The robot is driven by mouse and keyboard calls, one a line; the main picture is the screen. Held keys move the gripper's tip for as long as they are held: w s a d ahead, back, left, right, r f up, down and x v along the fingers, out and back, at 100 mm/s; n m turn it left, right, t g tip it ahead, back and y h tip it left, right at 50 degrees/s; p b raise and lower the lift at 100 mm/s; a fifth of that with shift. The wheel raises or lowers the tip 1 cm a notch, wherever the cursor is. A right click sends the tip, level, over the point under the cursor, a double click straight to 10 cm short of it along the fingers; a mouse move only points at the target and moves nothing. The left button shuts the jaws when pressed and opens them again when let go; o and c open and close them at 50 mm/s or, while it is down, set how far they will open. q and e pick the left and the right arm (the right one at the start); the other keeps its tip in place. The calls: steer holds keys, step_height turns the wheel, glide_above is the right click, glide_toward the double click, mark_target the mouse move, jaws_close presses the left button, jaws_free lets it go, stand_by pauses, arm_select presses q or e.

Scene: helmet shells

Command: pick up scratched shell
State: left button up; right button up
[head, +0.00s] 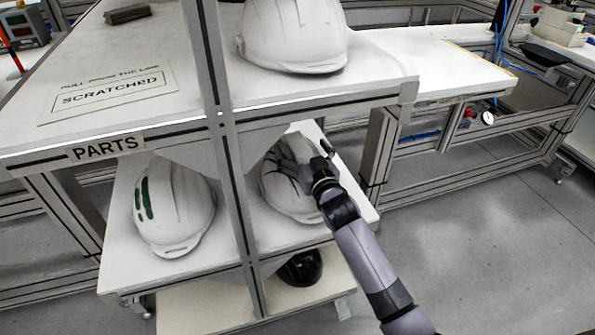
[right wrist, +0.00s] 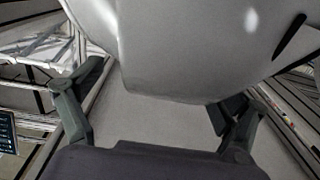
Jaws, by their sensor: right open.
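A white helmet shell (head: 285,195) sits in the right compartment of the middle shelf. My right gripper (head: 303,163) is at this shell's right side, its open fingers over part of it. In the right wrist view the shell (right wrist: 185,50) fills the top, its lower edge between the spread fingers of the gripper (right wrist: 165,92). A dark streak shows at its right. I cannot tell whether it is a scratch. A second white shell (head: 175,210) with dark green slots is in the left compartment. A third white shell (head: 293,35) stands on the top. My left gripper is out of view.
A SCRATCHED sign (head: 112,90) lies on the white top, above the PARTS label (head: 107,147). A grey upright post (head: 225,150) divides the compartments. A dark round object (head: 300,268) is on the lowest shelf. Floor at the right (head: 470,230) is clear.

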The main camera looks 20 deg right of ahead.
steer(key=shift+w, duration=0.7)
steer(key=shift+c, duration=0.3)
